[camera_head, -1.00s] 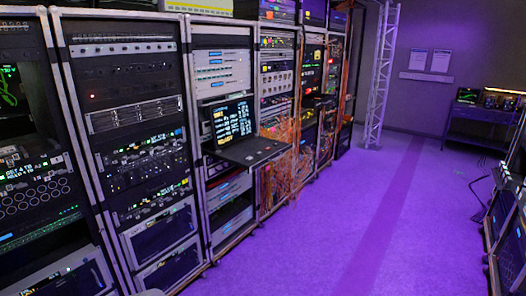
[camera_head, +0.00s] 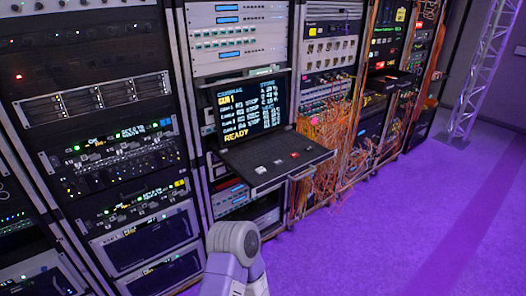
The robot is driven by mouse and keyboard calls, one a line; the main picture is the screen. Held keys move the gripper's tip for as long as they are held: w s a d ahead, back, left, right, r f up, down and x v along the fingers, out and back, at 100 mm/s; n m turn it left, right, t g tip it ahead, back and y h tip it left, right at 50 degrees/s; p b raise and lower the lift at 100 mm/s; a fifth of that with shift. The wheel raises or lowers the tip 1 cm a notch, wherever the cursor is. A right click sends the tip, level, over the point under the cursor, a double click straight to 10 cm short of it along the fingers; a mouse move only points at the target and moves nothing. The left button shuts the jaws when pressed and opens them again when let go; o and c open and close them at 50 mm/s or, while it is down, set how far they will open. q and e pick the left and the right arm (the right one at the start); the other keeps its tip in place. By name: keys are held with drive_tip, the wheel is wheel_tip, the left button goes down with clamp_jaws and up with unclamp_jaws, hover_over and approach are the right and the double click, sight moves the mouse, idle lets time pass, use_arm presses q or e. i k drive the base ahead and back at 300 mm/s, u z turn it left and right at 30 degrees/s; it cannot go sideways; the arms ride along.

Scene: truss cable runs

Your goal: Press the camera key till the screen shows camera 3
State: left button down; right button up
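The screen (camera_head: 252,108) stands upright at the back of a dark pull-out console in the third rack. It lists cameras, with "CAM 1" in yellow near the top and "READY" at the bottom. The key panel (camera_head: 270,158) juts out flat below it. It bears a pale key (camera_head: 260,170) at the left and a red key (camera_head: 294,155) at the right, with dark keys between. The key labels are too small to read, so I cannot tell which is the camera key. A grey link of my arm shows at the bottom centre, below the panel. Neither gripper is in view.
Racks of equipment line the left and middle. Loose orange cables (camera_head: 328,135) hang just right of the console. The purple floor (camera_head: 400,230) is clear in front and to the right. A white truss (camera_head: 483,70) stands at the back right.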

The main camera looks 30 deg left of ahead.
sight(261, 170)
drive_tip(key=u, duration=0.35)
drive_tip(key=i, duration=0.85)
drive_tip(key=u, duration=0.3)
